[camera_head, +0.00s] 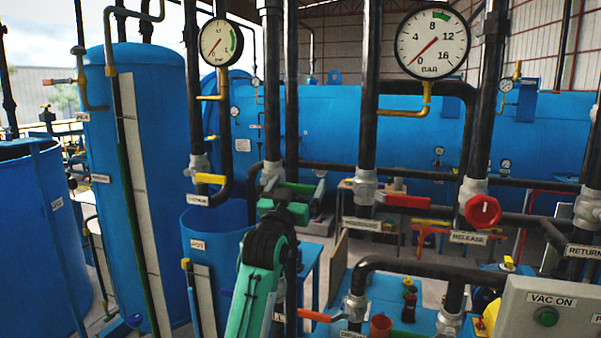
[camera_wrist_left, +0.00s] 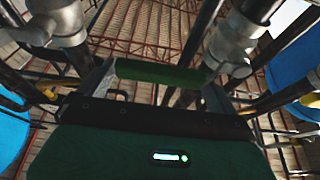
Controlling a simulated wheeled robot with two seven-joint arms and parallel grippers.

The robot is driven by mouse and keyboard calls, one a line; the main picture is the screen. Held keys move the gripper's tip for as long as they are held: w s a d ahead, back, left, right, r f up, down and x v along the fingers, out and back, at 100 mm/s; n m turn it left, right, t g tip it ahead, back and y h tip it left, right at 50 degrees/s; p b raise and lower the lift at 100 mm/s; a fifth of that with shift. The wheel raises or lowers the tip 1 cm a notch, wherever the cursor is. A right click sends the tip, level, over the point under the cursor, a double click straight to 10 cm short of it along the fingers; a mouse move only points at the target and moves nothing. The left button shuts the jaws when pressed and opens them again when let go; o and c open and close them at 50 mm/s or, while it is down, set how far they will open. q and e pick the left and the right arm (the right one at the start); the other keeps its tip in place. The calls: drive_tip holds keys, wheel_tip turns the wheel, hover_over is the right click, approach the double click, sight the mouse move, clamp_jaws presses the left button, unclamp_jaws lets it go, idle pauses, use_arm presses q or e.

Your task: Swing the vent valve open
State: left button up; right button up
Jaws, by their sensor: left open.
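A valve with a green lever (camera_head: 299,187) sits on the dark vertical pipe left of centre in the head view. I cannot read a vent label on it; my arm hides the area below. My left gripper (camera_head: 287,203) is right at this lever, with its green body just below and in front. In the left wrist view the green lever (camera_wrist_left: 160,73) lies crosswise between the two spread fingers of my left gripper (camera_wrist_left: 158,86). The fingers are open; I cannot tell whether either touches the lever. My right gripper is not in view.
Neighbouring valves have a yellow lever (camera_head: 210,179), a red lever (camera_head: 408,201) and a red round knob (camera_head: 483,211). An orange lever (camera_head: 315,315) sits low. Vertical pipes stand close on both sides. A control box (camera_head: 549,307) is at the lower right.

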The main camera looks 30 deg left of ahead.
use_arm(q)
drive_tip(key=shift+p+x, duration=0.3)
drive_tip(key=shift+x, duration=0.95)
drive_tip(key=shift+c, duration=0.3)
